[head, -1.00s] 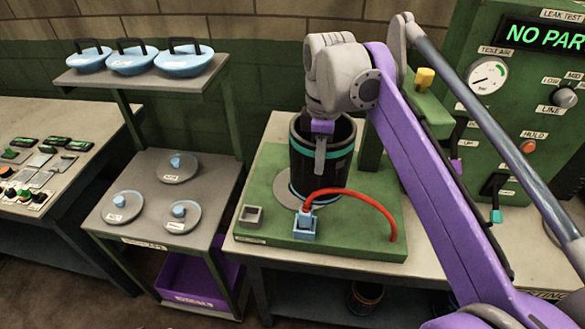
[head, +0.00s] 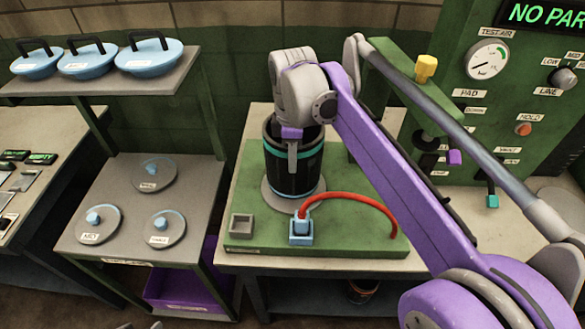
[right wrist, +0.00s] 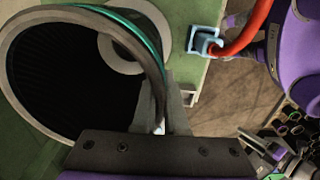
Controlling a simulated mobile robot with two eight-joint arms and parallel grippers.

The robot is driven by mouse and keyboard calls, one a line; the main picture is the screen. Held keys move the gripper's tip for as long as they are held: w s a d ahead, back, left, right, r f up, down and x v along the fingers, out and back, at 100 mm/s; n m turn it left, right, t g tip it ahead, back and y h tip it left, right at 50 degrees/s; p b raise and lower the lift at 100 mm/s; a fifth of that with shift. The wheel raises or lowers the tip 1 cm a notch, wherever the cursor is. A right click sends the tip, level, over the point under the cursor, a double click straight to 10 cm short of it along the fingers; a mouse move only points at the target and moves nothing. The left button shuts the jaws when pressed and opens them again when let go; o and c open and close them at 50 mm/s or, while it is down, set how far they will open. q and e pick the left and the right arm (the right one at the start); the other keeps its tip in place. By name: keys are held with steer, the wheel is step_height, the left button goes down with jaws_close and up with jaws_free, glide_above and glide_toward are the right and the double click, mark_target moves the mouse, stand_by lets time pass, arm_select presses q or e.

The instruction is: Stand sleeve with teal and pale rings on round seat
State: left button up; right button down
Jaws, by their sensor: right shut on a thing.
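The black sleeve with teal and pale rings (head: 281,182) is upright over the round grey seat (head: 320,192) on the green base plate (head: 350,234). The seat's rim shows around the sleeve's lower end. Whether the sleeve touches the seat I cannot tell. My right gripper (head: 292,152) is shut on the sleeve's near wall at the upper rim. In the right wrist view the sleeve's dark bore (right wrist: 60,80) opens at left, and part of the pale seat (right wrist: 150,15) shows beyond its rim. My left gripper is not in view.
A blue socket (head: 301,232) with a red hose (head: 358,199) stands in front of the seat, and a small grey square holder (head: 241,225) is at left. A green test panel (head: 540,120) is at right. A side stand with lids (head: 165,226) is at left.

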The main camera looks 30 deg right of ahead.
steer(key=shift+f, duration=1.55)
steer(key=c, duration=1)
jaws_free()
steer(key=shift+o, duration=0.2)
step_height(320, 180, up, 12)
steer(key=shift+r+p, duration=0.1)
steer(key=shift+p, duration=0.35)
steer(key=shift+s, duration=0.1)
